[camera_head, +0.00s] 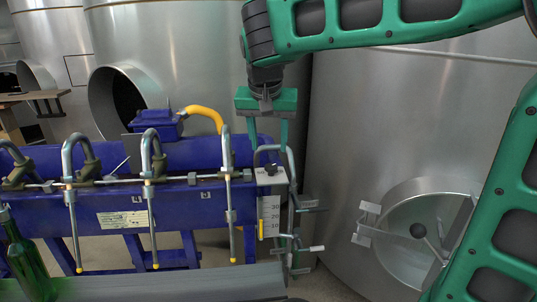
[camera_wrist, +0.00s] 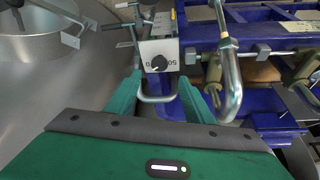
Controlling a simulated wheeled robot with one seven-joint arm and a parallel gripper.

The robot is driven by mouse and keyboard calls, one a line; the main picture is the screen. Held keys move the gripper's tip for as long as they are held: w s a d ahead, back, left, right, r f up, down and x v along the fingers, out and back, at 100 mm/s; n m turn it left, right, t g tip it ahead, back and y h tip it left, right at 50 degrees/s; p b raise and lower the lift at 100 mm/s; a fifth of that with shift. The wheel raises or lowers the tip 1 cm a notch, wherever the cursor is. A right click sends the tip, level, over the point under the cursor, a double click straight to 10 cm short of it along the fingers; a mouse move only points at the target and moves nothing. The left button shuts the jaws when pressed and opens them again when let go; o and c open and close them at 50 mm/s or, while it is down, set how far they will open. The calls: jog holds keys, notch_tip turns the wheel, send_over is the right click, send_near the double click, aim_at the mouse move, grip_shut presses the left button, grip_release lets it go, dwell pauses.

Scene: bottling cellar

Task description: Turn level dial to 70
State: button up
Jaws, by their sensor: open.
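The level dial (camera_head: 270,169) is a small black knob on a white plate at the right end of the blue filler. It also shows in the wrist view (camera_wrist: 158,64), where the plate's visible figures appear to include 50 and 0. The knob's exact setting is too small to read. My gripper (camera_head: 268,144) is open, its two green fingers pointing down above the dial. In the wrist view, my gripper (camera_wrist: 161,82) has a finger on each side of the dial plate, with nothing between them that it grips.
A bent metal pipe (camera_wrist: 229,85) stands close to one finger, and a metal loop crosses just below the dial. A white scale strip (camera_head: 272,217) hangs under the dial. Filler spouts (camera_head: 152,200) line the blue machine (camera_head: 105,212). A green bottle (camera_head: 26,262) stands at left.

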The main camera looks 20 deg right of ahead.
jog(key=shift+v, duration=1.2)
jog(key=s+d+f+g, duration=0.1)
jog(key=s+d+f, duration=0.3)
jog(key=s+d, duration=0.3)
jog(key=s+d+f+g, duration=0.1)
jog(key=s+d+f, duration=0.3)
jog(key=d, duration=0.5)
jog(key=s+d+f, duration=0.1)
jog(key=s+f, duration=0.2)
jog(key=s, duration=0.3)
jog(key=s+d+f+g+y, duration=0.1)
jog(key=s+f, duration=0.2)
jog(key=s, duration=0.3)
jog(key=s+d+f+m+g+y, duration=0.1)
jog(key=s+f, duration=0.2)
jog(key=s, duration=0.4)
jog(key=shift+d, duration=0.4)
jog(key=shift+f, duration=0.1)
